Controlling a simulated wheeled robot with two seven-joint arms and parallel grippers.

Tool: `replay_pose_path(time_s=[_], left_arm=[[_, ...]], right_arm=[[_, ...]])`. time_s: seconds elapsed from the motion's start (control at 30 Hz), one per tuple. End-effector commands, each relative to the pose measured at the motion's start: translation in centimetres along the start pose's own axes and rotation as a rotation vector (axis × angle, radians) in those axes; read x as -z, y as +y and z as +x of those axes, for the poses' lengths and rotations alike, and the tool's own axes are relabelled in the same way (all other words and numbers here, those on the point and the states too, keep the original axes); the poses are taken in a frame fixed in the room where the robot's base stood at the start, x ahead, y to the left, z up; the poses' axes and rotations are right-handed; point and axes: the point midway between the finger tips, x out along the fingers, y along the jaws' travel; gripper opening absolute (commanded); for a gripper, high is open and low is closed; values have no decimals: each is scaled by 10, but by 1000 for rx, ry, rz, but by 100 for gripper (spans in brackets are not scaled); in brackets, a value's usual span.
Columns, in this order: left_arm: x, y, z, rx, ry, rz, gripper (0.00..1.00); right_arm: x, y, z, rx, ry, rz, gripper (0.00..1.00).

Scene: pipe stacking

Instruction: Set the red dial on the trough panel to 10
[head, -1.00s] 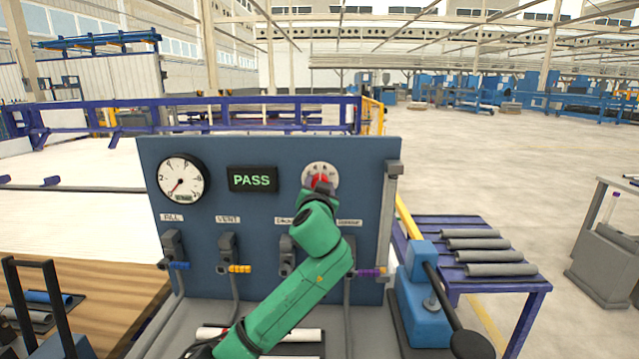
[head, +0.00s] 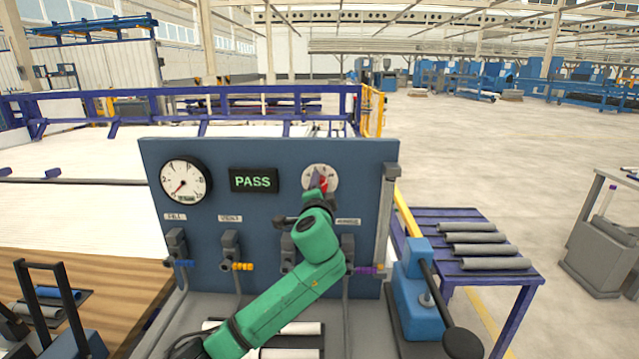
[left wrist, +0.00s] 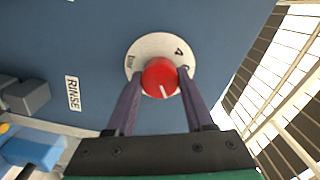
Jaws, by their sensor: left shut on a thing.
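The red dial (head: 323,184) sits on a round white scale plate (head: 331,172) at the upper right of the blue trough panel (head: 250,152). My left gripper (head: 317,184) is shut on the dial and partly hides it in the head view. In the left wrist view, the two dark fingers (left wrist: 160,80) lie on either side of the dial (left wrist: 158,74). A white pointer line on the dial points toward the bottom of that picture. A 4 shows on the scale plate; the other marks are small or partly covered. My right gripper is not in view.
A round gauge (head: 185,181) and a display reading PASS (head: 253,180) are left of the dial. Several valves with coloured handles line the panel below, including a yellow one (head: 243,267). A blue lever device (head: 415,285) stands at the right, near a purple rack (head: 450,222) of grey pipes.

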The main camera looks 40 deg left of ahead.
Motion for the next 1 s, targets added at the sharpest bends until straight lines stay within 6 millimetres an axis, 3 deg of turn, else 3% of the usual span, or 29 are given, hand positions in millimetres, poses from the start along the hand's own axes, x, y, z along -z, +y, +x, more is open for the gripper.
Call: replay_pose_path(time_s=[0.3, 0.77, 0.8, 0.83, 0.87, 1.0], left_arm=[[-1, 6, 0, -13, -5, 102, 0], [-1, 7, 0, -13, -4, 114, 0], [-1, 7, 0, -13, -3, 113, 68], [-1, 7, 0, -13, -3, 113, 80], [-1, 7, 0, -12, -3, 113, 83], [-1, 4, 0, -7, -2, 111, 83]], right_arm=[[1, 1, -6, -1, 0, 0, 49], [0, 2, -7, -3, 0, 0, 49], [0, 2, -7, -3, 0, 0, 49], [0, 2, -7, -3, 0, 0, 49], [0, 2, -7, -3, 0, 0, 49], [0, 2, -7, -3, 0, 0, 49]])
